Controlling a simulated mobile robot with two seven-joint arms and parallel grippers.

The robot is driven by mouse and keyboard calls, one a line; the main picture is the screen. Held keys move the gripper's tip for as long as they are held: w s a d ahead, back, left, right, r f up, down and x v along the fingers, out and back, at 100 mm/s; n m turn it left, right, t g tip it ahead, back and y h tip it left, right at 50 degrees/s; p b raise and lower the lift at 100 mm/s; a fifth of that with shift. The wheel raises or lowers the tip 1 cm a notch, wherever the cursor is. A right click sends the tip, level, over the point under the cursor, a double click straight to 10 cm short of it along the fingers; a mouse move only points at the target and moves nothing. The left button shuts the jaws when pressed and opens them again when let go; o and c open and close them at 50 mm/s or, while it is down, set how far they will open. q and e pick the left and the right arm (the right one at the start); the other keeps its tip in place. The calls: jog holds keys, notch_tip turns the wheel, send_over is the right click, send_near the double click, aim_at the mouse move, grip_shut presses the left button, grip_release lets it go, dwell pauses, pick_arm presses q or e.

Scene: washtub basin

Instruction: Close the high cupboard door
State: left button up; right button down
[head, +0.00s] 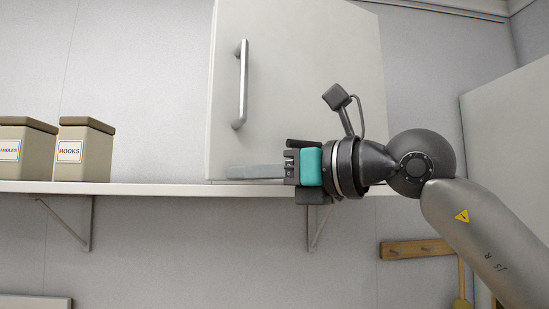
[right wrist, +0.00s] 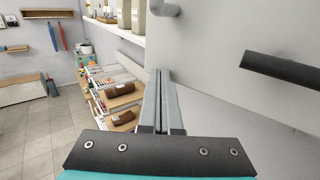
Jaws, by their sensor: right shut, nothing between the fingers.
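The high cupboard door (head: 305,75) is a plain white panel above the shelf. Its upright metal handle (head: 241,85) is near its left edge. How far the door stands open is not clear. My right gripper (head: 230,172) points left across the door's lower part, just above the shelf line. Its long grey fingers are together and empty; they also show in the right wrist view (right wrist: 161,75). There the door face (right wrist: 235,35) is right of the fingers, and the handle's lower end (right wrist: 165,8) shows at the top. Contact with the door cannot be told. My left gripper is not in view.
A white shelf (head: 140,188) on brackets runs below the door. Labelled beige boxes, including the HOOKS box (head: 84,150), stand on it at left. A wooden peg rail (head: 415,249) hangs below right. The right wrist view shows open floor (right wrist: 35,120) at left.

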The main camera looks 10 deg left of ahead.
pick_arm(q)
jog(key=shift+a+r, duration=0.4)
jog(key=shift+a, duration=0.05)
pick_arm(e)
jog(key=w+a+m+t+h, duration=0.2)
jog(key=w+a+m+t, duration=0.1)
jog(key=w, duration=0.7)
jog(key=a+t, duration=0.1)
jog(key=a, duration=0.1)
jog(key=shift+w+a+h, duration=0.15)
jog(key=shift+a+h, duration=0.15)
jog(key=shift+a, duration=0.1)
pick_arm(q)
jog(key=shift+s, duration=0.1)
pick_arm(e)
jog(key=shift+d+r, duration=0.1)
jog(key=shift+r, duration=0.15)
